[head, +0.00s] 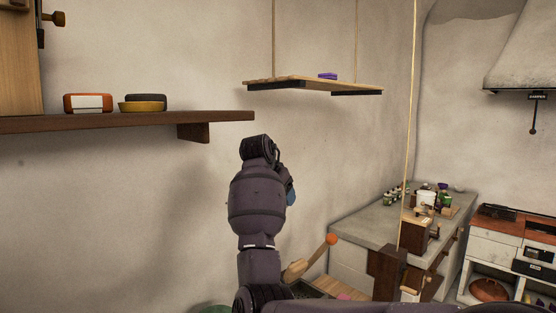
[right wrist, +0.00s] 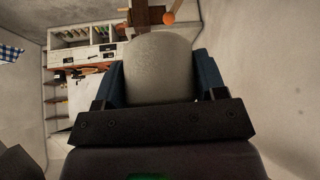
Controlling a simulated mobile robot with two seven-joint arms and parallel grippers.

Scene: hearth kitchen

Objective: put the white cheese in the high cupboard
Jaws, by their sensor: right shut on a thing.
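The white cheese (right wrist: 157,62) is a pale, rounded block in the right wrist view. My right gripper (right wrist: 160,84) is shut on it, with one blue finger on each side. In the head view my right arm rises in the middle, in front of the bare wall. Its gripper is mostly hidden there, with only a bit of blue showing, and I cannot make out the cheese. A light wooden cupboard (head: 20,65) with a dark knob stands at the top left edge, only partly in view. I cannot tell whether it is open. My left gripper is not in view.
A dark wall shelf (head: 215,117) below the cupboard holds an orange-and-white item (head: 88,103) and a dark-and-yellow item (head: 143,104). A hanging shelf (head: 300,84) carries a small purple thing (head: 327,76). A cluttered counter (head: 365,225) and a stove (head: 510,245) stand right.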

